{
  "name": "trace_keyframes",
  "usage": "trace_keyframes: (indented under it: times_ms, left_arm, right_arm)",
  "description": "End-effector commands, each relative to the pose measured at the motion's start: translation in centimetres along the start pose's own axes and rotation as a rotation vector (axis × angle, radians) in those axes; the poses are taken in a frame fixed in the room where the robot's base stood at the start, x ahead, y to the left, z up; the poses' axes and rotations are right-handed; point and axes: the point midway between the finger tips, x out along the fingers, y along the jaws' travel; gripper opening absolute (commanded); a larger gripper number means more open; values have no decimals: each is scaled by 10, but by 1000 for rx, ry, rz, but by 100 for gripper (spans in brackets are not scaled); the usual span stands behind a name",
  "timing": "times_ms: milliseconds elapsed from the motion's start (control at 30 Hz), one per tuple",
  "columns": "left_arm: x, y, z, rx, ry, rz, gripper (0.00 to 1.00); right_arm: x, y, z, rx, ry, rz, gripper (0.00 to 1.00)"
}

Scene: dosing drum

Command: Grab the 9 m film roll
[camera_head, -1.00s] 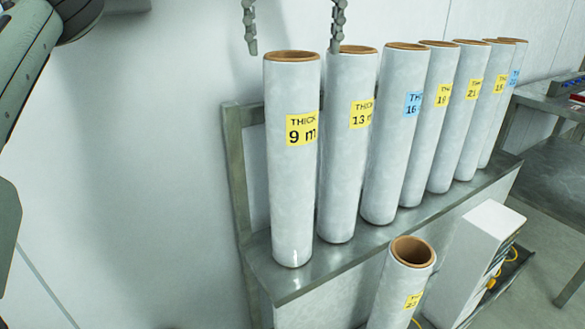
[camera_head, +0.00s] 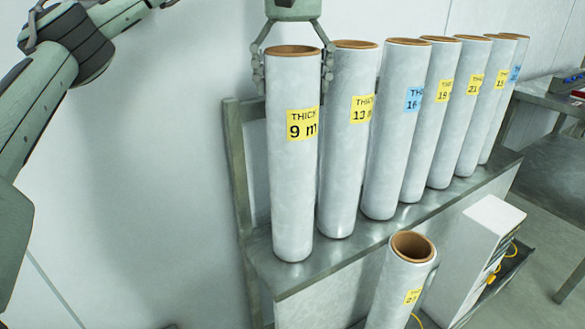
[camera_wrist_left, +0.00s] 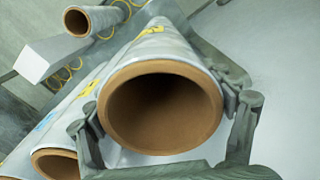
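The 9 m film roll (camera_head: 291,190) is a tall pale tube with a brown core and a yellow label. It stands upright at the left end of the shelf. My left gripper (camera_head: 293,78) comes from above, with one finger on each side of the roll's upper end. In the left wrist view, the finger pads (camera_wrist_left: 160,112) lie against both sides of the roll (camera_wrist_left: 160,58), and its open brown end faces the camera. The gripper looks shut on it. My right gripper is not in view.
The 13 m roll (camera_head: 342,180) stands just right of the 9 m roll, close to my right-hand finger. Several more rolls line the metal shelf (camera_head: 335,262). A shorter roll (camera_head: 395,285) and a white box (camera_head: 478,250) stand lower in front. The wall to the left is clear.

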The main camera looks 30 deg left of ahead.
Motion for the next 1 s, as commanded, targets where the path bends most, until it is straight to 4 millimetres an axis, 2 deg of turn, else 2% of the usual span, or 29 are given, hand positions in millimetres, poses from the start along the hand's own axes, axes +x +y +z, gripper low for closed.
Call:
trace_keyframes:
  times_ms: [33,400,733,1000]
  left_arm:
    - [0,0,0,0,0,-1,65]
    - [-2,0,0,1,2,2,22]
    - [-5,0,0,0,3,3,21]
    - [-22,0,0,1,5,3,21]
  right_arm:
    - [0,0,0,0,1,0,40]
    - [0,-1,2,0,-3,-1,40]
    - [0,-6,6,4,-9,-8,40]
    - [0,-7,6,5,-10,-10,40]
